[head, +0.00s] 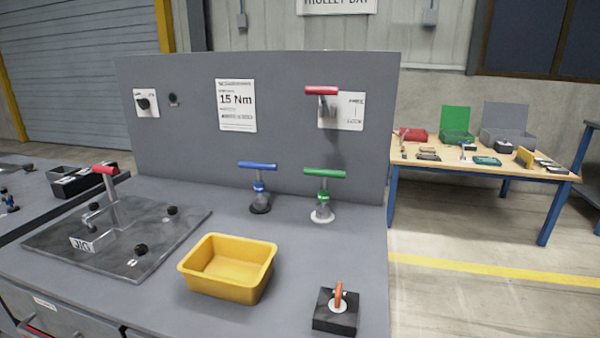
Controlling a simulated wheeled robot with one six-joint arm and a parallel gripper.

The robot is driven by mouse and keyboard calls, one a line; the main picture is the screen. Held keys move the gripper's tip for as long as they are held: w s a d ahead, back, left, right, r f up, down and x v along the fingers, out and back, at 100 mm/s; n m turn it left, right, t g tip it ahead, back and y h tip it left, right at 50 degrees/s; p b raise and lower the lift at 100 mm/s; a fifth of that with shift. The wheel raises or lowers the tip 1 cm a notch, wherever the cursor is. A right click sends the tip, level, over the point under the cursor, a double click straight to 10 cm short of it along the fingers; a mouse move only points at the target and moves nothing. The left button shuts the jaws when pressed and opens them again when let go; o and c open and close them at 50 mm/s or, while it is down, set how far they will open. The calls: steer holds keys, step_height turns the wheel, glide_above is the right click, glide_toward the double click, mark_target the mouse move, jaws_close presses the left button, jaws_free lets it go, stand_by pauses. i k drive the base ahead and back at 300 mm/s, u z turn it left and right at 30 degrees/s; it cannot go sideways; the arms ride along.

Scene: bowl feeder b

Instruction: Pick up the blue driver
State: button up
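The blue driver (259,188) stands upright on the grey bench top, near the back panel. It has a blue T-shaped handle on top, a grey body with a blue ring, and a dark round base. A similar green driver (324,194) stands upright just to its right, apart from it. My gripper does not show in the head view.
A yellow bin (228,289) sits in front of the blue driver. A dark jig plate (60,247) with a red-handled clamp lies left. A black block (322,322) with an orange lever sits front right. A grey panel (190,125) rises behind.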

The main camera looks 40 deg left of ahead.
mark_target(260, 201)
steer(key=i, duration=2.7)
steer(key=u, duration=3.15)
steer(key=i, duration=0.5)
steer(key=z, duration=0.05)
